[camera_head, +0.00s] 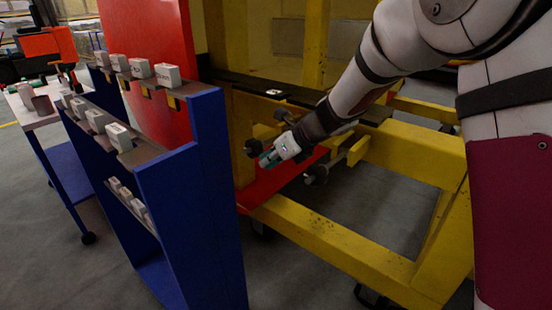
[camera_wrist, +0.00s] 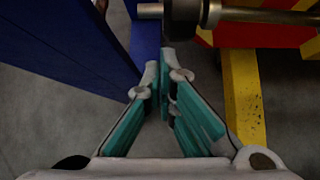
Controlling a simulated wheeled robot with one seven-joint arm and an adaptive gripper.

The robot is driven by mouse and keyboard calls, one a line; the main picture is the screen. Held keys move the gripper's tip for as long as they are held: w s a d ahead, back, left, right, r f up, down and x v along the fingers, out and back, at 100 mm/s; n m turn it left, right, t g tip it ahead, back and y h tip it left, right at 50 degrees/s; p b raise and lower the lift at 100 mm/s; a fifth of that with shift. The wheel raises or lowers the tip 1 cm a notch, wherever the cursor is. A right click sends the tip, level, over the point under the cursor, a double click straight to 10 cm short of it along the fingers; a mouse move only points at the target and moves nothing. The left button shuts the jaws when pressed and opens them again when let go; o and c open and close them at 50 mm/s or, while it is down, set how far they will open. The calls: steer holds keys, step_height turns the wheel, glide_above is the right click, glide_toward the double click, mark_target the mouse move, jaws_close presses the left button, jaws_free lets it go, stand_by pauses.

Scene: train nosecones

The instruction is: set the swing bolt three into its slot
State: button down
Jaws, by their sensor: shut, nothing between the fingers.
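Several swing bolts with dark round knobs show at the yellow frame in the head view: an upper swing bolt (camera_head: 281,115), a left swing bolt (camera_head: 253,147) and a lower right swing bolt (camera_head: 316,174). I cannot tell which is number three. My gripper (camera_head: 266,159), with teal fingers, is beside the left knob. In the wrist view my gripper (camera_wrist: 166,77) is shut and empty, its fingertips just below a dark knob (camera_wrist: 184,18) on a metal rod (camera_wrist: 270,16). I cannot tell whether they touch it. The slot is not clearly seen.
A blue rack (camera_head: 190,200) with several white boxes stands close left of my gripper. The yellow frame (camera_head: 330,237) runs below and right. A red panel (camera_head: 150,50) stands behind the rack. A trolley (camera_head: 50,115) is far left. Grey floor lies open in front.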

steer(key=shift+b+x, duration=0.4)
steer(key=shift+x, duration=1.55)
